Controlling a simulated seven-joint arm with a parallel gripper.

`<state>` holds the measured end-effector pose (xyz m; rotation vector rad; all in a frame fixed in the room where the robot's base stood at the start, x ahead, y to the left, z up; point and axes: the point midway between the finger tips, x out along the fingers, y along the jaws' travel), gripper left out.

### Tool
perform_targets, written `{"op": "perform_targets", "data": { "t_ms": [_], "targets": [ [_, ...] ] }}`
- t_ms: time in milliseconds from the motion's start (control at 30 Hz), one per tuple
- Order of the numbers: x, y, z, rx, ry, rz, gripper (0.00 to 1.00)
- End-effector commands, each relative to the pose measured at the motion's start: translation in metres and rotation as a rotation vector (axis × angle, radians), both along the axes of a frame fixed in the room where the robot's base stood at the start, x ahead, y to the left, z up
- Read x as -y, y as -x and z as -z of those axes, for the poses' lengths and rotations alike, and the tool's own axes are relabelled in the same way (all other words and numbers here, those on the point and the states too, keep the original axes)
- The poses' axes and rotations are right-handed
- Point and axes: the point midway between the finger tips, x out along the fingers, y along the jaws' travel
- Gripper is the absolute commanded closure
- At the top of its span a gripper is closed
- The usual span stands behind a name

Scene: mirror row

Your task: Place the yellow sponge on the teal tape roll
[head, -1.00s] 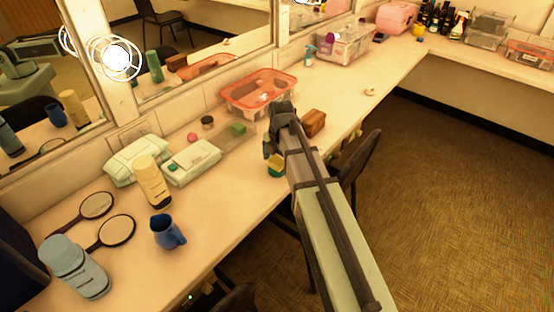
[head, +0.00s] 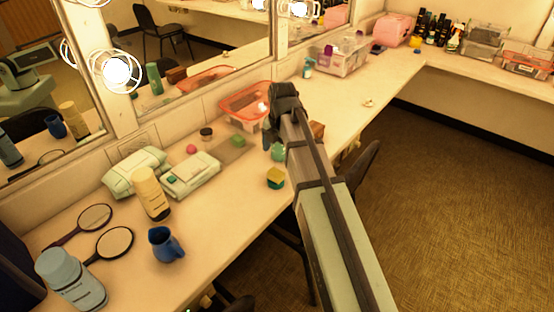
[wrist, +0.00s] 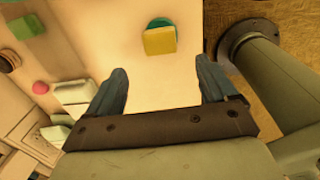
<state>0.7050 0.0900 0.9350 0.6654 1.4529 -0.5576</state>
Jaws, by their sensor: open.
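The yellow sponge (head: 275,173) lies on top of the teal tape roll (head: 275,185) near the front edge of the counter. In the wrist view the sponge (wrist: 160,40) covers part of the roll, whose round teal edge (wrist: 159,22) shows beyond it. My gripper (head: 270,143) is open and empty, above the counter and apart from the sponge. In the wrist view its two fingers stand wide apart (wrist: 162,72) with nothing between them. A small teal patch just below the gripper in the head view is partly hidden; I cannot tell what it is.
A brown block (head: 317,130) is partly hidden behind my arm. A clear bin with an orange rim (head: 245,103), a green block (head: 238,140), a pink ball (head: 191,149) and a blue mug (head: 166,245) stand around. The counter just left of the sponge is clear.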

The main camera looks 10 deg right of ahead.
Motion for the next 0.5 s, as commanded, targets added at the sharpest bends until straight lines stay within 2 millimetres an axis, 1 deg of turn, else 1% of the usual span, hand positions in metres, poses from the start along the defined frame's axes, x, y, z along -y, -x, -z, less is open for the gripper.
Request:
{"op": "perform_targets", "data": {
  "t_ms": [33,100,200,333,500],
  "targets": [
    [0.0,0.0,-0.007,0.001,0.0,0.0,0.15],
    [0.001,0.0,-0.013,0.001,-0.001,0.0,0.15],
    [0.001,0.001,-0.019,0.0,0.0,0.0,0.15],
    [0.001,0.001,-0.024,0.0,0.0,0.0,0.15],
    [0.001,0.001,-0.025,0.0,0.0,0.0,0.15]
  ]
}}
